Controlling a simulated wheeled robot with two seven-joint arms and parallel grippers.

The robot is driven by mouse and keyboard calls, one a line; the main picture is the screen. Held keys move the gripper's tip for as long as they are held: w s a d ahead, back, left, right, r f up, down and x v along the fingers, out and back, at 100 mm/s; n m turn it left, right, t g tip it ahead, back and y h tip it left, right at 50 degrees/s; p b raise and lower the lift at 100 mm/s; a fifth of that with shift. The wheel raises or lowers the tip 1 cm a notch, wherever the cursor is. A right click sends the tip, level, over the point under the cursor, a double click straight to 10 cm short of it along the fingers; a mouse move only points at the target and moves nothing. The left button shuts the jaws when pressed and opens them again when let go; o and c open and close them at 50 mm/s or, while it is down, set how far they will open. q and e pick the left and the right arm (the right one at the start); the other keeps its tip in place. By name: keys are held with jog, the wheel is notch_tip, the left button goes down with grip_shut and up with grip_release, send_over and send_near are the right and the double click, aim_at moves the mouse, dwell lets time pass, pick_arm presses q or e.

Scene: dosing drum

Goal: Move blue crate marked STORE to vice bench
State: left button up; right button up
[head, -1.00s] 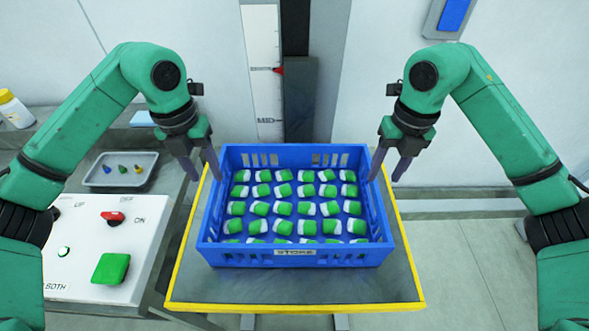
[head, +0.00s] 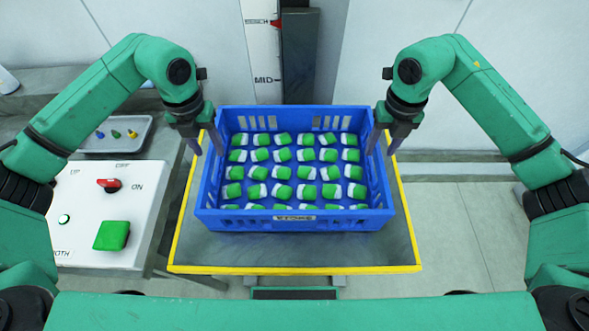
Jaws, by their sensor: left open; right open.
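The blue crate marked STORE (head: 345,222) stands on a grey lift table with a yellow edge (head: 290,270). It holds rows of green-and-white packs (head: 283,157). My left gripper (head: 207,148) is open at the crate's left side wall, near its top. My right gripper (head: 380,146) is open at the right side wall, near its top. Each gripper's fingers reach down by the crate rim; I cannot tell whether they straddle the wall or touch it. No vice is visible, so I cannot pick out the vice bench.
A white control box (head: 145,200) with a red switch (head: 109,185) and a green button (head: 111,236) is at left. Behind it a grey tray (head: 140,142) holds small coloured pieces. A height scale with a red pointer (head: 276,23) stands behind the crate. Floor at right is clear.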

aim_at(217, 166)
pick_arm(q)
notch_tip(217, 166, down, 7)
jog(key=shift+r, duration=0.15)
pick_arm(e)
notch_tip(217, 166, down, 7)
jog(key=shift+r, duration=0.15)
pick_arm(q)
grip_shut()
pick_arm(e)
grip_shut()
pick_arm(q)
jog(key=shift+r, duration=0.1)
pick_arm(e)
jog(key=shift+r, duration=0.1)
dwell(0.5)
